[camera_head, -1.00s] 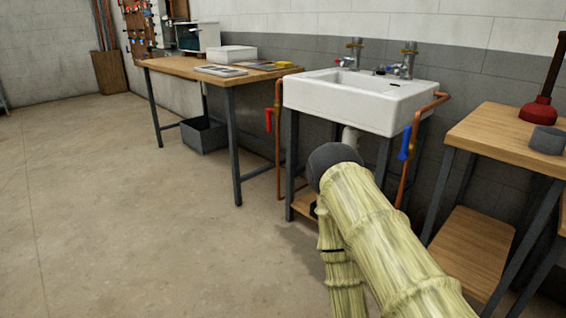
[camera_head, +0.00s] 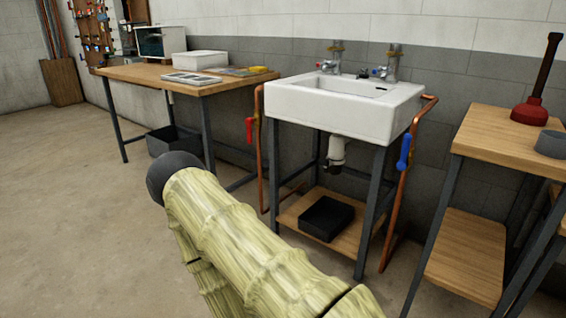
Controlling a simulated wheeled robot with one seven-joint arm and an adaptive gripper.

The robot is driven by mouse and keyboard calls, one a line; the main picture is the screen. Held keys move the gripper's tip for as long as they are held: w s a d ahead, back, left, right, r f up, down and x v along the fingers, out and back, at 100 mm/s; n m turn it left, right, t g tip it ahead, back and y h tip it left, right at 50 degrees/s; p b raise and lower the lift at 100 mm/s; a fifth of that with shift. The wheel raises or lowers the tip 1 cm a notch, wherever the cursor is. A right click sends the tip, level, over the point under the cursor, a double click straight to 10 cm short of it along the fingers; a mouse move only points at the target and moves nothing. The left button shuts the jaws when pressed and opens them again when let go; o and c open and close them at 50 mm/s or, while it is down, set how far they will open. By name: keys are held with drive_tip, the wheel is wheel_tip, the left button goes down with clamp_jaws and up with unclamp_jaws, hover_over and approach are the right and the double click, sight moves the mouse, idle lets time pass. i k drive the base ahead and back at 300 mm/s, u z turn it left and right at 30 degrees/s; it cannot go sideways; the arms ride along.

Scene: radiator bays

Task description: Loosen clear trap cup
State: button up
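The trap (camera_head: 337,151) hangs under the white sink (camera_head: 345,112). A white pipe drops from the basin, with a darker part at its lower end. This is too small to tell the clear cup apart or how tight it is. My arm (camera_head: 235,240), in a pale yellow-green ribbed sleeve with a dark rounded joint, crosses the lower foreground. My gripper is not in view. The arm does not cover the trap.
A black tray (camera_head: 326,218) sits on the wooden shelf below the trap. Sink legs and copper pipes with a red handle (camera_head: 249,130) and blue handle (camera_head: 404,151) flank the space. A workbench (camera_head: 180,80) stands left, a wooden table (camera_head: 505,135) right.

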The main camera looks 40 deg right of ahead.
sight(328, 163)
drive_tip(key=z, duration=0.05)
drive_tip(key=i, duration=0.65)
drive_tip(key=z, duration=0.9)
drive_tip(key=i, duration=0.55)
drive_tip(key=z, duration=0.65)
